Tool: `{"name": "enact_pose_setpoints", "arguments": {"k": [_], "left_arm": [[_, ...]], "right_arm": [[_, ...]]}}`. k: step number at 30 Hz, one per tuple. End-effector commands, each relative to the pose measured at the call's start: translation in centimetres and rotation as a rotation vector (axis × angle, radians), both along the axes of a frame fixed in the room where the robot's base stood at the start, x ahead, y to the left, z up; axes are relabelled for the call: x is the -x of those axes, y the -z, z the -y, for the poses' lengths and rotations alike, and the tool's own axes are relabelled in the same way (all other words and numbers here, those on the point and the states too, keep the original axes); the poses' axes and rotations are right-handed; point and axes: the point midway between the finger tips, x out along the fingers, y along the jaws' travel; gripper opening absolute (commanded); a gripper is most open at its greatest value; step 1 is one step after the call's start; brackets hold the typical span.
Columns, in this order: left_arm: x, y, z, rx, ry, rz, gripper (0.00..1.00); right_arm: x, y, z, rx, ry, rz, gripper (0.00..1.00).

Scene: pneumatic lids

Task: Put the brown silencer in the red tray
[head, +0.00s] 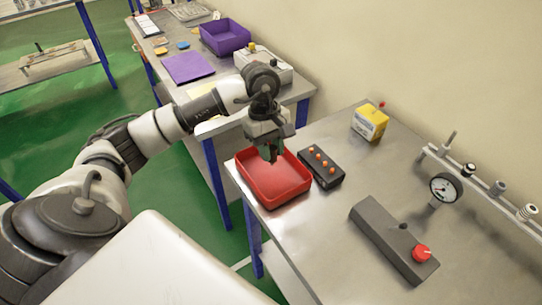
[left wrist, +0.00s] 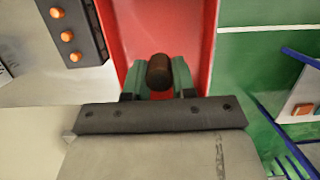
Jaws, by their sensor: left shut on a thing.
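The red tray (head: 273,184) stands at the left corner of the grey metal table. My left gripper (head: 269,156) is over the tray's back part, pointing down. In the left wrist view my left gripper (left wrist: 159,78) is shut on the brown silencer (left wrist: 159,70), a small dark-brown cylinder between the green fingers. The red tray (left wrist: 195,30) fills the background behind it there. How high the silencer is above the tray floor I cannot tell. In the head view the silencer is not clearly made out. My right gripper is not in view.
A black block with orange buttons (head: 321,167) stands right beside the tray. A yellow box (head: 369,123), a grey control box with a red knob (head: 394,240) and a rail with a gauge (head: 445,187) are farther right.

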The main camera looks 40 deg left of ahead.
Motion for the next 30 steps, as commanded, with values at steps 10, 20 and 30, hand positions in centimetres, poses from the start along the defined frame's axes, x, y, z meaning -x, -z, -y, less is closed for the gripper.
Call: {"name": "enact_pose_setpoints", "arguments": {"k": [10,20,30], "left_arm": [[0.0,3.8,0.0,0.000,0.000,0.000,0.01],[0.0,4.3,0.0,0.000,0.000,0.000,0.01],[0.0,4.1,0.0,0.000,0.000,0.000,0.51]], "right_arm": [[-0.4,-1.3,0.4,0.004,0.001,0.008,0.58],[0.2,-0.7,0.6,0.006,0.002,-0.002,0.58],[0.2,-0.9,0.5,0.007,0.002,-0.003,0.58]]}}
